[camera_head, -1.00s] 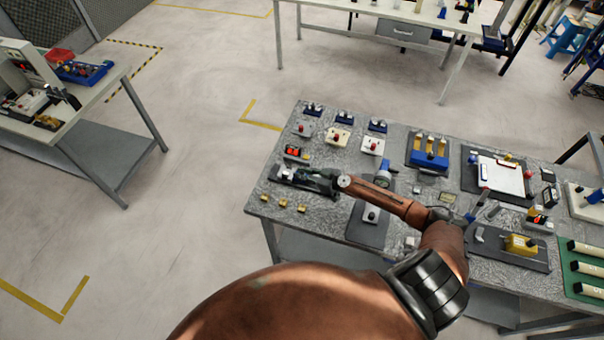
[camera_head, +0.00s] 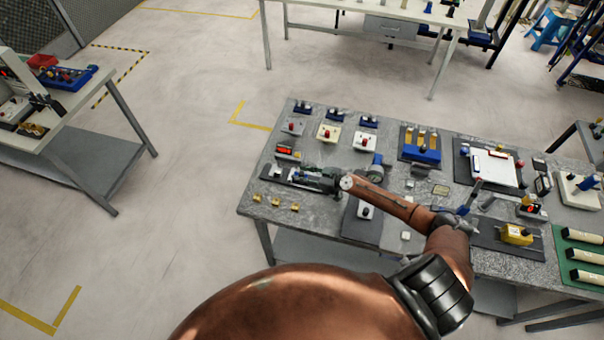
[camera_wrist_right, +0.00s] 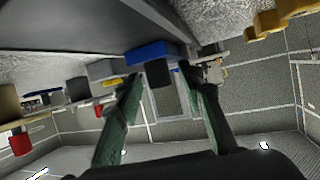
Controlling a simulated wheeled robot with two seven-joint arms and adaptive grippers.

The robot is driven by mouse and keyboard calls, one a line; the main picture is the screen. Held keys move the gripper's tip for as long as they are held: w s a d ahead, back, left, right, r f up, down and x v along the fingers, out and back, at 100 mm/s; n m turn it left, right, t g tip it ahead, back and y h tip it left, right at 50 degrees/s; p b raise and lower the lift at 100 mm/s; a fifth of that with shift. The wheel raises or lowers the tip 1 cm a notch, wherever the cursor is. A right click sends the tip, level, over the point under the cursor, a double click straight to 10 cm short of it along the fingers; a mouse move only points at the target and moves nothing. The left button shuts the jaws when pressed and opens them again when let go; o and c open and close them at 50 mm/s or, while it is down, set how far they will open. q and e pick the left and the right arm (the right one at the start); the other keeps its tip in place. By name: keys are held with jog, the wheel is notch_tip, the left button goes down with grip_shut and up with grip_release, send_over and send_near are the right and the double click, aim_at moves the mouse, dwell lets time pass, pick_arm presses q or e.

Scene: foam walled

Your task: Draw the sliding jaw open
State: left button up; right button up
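The vise-like fixture (camera_head: 272,171), a dark base with grey and blue parts, lies at the left end of the speckled bench. My right gripper (camera_head: 318,176) is low over its right part and hides some of it. In the right wrist view, a blue block (camera_wrist_right: 146,52) with a dark knob (camera_wrist_right: 158,73), seemingly the sliding jaw, is in front of my right gripper (camera_wrist_right: 160,78). Its two greenish fingers are spread on either side of the knob, with gaps visible. I cannot tell how far the jaw stands from the fixed end. My left gripper is not in view.
Small brass pieces (camera_head: 275,202) lie at the bench's near left edge. Switch boxes (camera_head: 327,131) stand behind the fixture, and a round gauge (camera_head: 362,171) stands close to my right wrist. A blue fixture (camera_head: 425,154) is farther right. Floor left of the bench is clear.

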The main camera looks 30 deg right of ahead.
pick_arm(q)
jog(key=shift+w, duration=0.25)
pick_arm(e)
jog(key=shift+s, duration=0.1)
jog(key=shift+s+d+r, duration=0.15)
jog(key=shift+s+d, duration=0.1)
jog(key=shift+s, duration=0.05)
jog(key=v, duration=1.1)
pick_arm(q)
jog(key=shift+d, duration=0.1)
